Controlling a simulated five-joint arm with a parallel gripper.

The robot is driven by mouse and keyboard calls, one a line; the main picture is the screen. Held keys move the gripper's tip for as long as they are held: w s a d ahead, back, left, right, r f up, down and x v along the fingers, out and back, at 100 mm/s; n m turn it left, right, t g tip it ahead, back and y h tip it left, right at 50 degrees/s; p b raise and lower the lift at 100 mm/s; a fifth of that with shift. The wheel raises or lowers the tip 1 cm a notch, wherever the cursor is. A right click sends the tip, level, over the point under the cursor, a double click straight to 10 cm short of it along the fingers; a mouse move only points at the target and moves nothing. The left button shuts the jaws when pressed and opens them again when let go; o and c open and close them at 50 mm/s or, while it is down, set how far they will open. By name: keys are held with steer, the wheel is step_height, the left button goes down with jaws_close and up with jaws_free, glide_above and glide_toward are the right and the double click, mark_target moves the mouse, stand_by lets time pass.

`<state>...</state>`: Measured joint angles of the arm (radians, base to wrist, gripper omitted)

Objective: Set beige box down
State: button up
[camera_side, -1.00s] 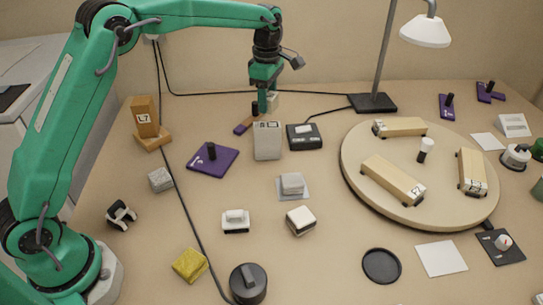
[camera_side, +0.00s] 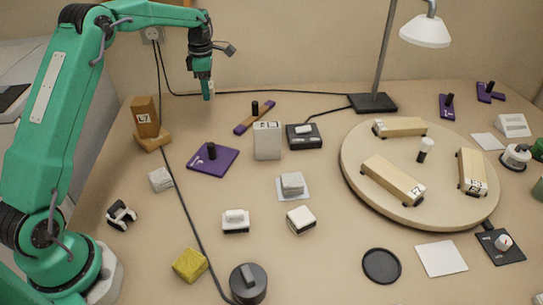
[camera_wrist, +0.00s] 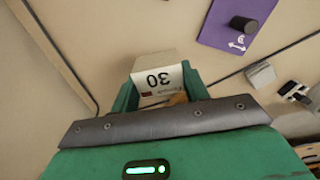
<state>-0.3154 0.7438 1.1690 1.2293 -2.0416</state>
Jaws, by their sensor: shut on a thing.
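My gripper (camera_side: 207,92) is at the back left of the bench in the side view, above the surface near the back wall. In the wrist view its green fingers (camera_wrist: 158,95) are shut on the beige box (camera_wrist: 157,78), which has a white label reading 30. In the side view the box is mostly hidden by the gripper. I cannot tell from these views how far the box is above the bench.
Tan block L7 (camera_side: 145,112) stands left of my gripper. A purple plate with a black knob (camera_side: 213,160) lies in front. A grey box (camera_side: 267,141) and a purple bar (camera_side: 250,122) are to the right. A black cable runs along the back.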

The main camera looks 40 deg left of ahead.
steer(key=shift+f, duration=0.65)
glide_above(192, 117)
step_height(192, 117, down, 7)
steer(key=shift+a+r, duration=0.1)
steer(key=shift+f, duration=2.05)
steer(key=shift+f, duration=0.15)
steer(key=o, duration=1)
step_height(192, 117, up, 12)
steer(key=shift+r, duration=0.15)
